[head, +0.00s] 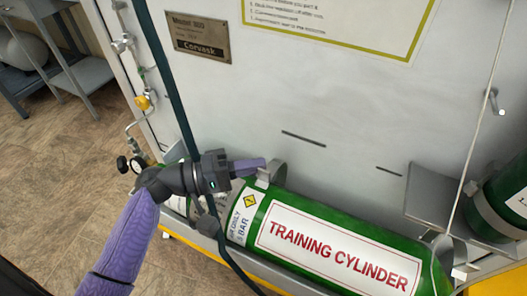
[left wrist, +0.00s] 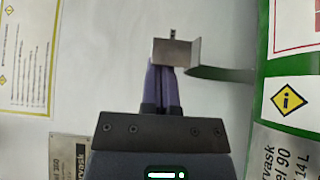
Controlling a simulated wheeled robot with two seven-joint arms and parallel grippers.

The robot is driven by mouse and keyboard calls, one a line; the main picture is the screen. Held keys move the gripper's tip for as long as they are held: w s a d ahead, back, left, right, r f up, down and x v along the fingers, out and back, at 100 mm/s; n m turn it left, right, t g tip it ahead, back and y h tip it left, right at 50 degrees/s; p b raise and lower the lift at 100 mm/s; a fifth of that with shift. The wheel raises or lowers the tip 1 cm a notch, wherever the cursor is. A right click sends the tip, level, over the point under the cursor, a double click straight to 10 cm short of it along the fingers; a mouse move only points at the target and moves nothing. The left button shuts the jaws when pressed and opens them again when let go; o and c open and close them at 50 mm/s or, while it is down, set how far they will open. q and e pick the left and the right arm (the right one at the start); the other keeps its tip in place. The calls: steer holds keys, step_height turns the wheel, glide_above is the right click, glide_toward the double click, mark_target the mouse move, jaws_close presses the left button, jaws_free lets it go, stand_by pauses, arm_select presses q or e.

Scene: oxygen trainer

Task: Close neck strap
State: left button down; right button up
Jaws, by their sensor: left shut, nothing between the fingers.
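A green cylinder labelled TRAINING CYLINDER (head: 340,250) lies along the foot of the pale panel in the head view. A grey metal strap piece (head: 275,174) stands up at its back edge near the neck end; I cannot tell whether it is fastened. My left gripper (head: 262,164) is shut and empty, its purple fingertips at or against this piece. In the left wrist view the shut fingers (left wrist: 161,72) point at a small metal plate (left wrist: 178,52), with a dark green band (left wrist: 222,74) beside it. The cylinder's neck is partly hidden by my left gripper. My right gripper is out of view.
A dark green hose or band (head: 165,70) runs down the panel and passes behind my left gripper. A second green cylinder (head: 508,180) with a grey band stands at the right. A valve with black knobs (head: 130,164) is left of my gripper.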

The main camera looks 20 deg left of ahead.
arm_select(q)
steer(key=s+f+m+h+b, duration=0.1)
steer(key=s+f+b, duration=0.1)
steer(key=s+f+m+h+b, duration=0.1)
steer(key=s+f+b, duration=0.1)
steer(key=shift+s+a+f+m+t, duration=0.1)
steer(key=shift+s+f+m+t, duration=0.1)
steer(key=shift+s+m+t, duration=0.1)
steer(key=shift+s+f+b, duration=0.75)
steer(key=shift+f+b, duration=0.05)
steer(key=shift+f, duration=0.65)
steer(key=shift+s+f+b, duration=0.7)
steer(key=shift+f+b, duration=0.1)
steer(key=shift+f, duration=0.65)
steer(key=shift+s+f+b, duration=0.75)
steer(key=shift+f+b, duration=0.05)
steer(key=shift+f, duration=0.65)
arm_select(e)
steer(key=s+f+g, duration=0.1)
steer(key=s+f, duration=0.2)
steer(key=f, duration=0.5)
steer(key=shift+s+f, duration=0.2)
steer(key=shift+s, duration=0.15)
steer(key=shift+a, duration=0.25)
